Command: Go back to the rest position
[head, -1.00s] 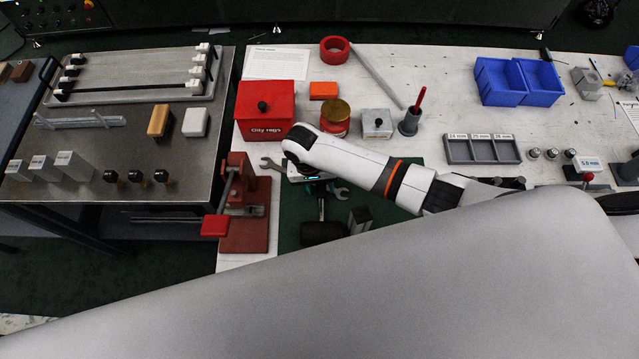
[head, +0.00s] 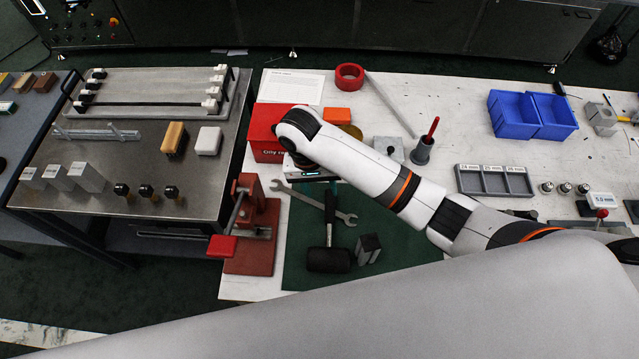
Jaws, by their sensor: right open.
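My right arm reaches in from the right over the white bench. Its gripper (head: 308,174) hangs below the white wrist, in front of the red rag box (head: 266,150) and above the far edge of the green mat (head: 395,225). The wrist hides most of the gripper; its fingertips are hard to make out. I see nothing held in it. A wrench (head: 300,195) and a black mallet (head: 328,260) lie crossed on the mat, clear of the gripper. A dark grey block (head: 368,247) stands beside the mallet. My left gripper is not in view.
A red press (head: 255,232) stands left of the mat. A grey cup with a red stick (head: 421,152), a small grey box (head: 389,148), blue bins (head: 515,113) and a grey sorting tray (head: 492,181) stand on the bench. A steel table (head: 130,160) is at left.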

